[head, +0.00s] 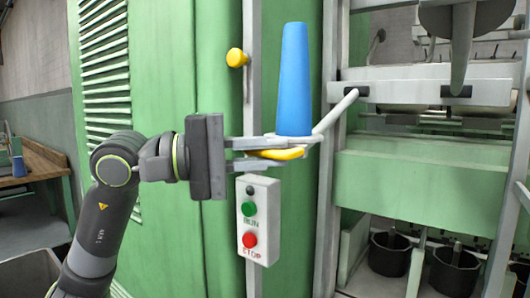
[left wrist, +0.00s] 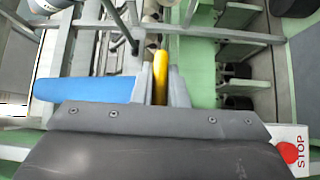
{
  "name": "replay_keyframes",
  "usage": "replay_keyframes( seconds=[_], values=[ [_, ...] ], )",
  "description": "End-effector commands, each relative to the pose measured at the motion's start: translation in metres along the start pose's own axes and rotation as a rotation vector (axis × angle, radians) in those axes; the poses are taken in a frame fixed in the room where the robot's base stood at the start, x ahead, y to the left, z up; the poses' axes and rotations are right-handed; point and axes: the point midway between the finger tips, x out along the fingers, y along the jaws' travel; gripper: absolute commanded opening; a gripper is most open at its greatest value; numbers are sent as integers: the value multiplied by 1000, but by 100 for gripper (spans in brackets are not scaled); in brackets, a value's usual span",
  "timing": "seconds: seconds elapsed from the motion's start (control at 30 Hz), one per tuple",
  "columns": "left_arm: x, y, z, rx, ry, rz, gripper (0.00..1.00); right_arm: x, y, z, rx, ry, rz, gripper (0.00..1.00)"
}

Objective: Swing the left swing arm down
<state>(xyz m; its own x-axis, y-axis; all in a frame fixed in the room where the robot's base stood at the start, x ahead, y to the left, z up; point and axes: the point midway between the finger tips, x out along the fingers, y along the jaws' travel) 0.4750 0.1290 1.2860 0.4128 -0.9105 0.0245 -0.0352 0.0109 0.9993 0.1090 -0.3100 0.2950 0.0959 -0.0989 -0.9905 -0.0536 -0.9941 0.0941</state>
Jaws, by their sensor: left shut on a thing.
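A white swing arm (head: 336,110) slants down to the left from a dark pivot on the machine's grey rail. A tall blue cone (head: 294,80) stands upright above its lower end; in the left wrist view the cone (left wrist: 85,88) lies left of the fingers. My left gripper (head: 290,149) reaches in from the left, just below the cone. It is shut on a yellow handle (head: 277,154), which also shows between the fingers in the left wrist view (left wrist: 160,72). The fingers partly hide the handle and the cone's base. My right gripper is out of view.
A run/stop box (head: 258,218) is on the post just below my left gripper. A yellow knob (head: 236,58) sticks out above it. A green machine beam (head: 420,185) and dark cans (head: 391,254) are at right. A wooden bench (head: 40,168) stands at far left.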

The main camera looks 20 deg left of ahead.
Motion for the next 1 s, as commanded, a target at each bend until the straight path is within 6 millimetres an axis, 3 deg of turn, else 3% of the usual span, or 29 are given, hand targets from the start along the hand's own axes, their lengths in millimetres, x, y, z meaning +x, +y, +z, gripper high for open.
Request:
replay_keyframes(
  seconds=[0.07,0.1,0.27,0.77,1.0],
  values=[
    [0,-1,0,-1,0,-2,0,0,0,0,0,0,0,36],
    [0,-1,0,-1,0,-2,15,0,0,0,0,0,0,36],
    [0,-1,0,0,0,-2,34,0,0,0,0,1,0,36],
    [-2,-1,0,2,2,-2,34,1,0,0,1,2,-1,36],
    [-21,-3,-2,2,6,-4,34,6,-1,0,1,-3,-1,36]
  ],
)
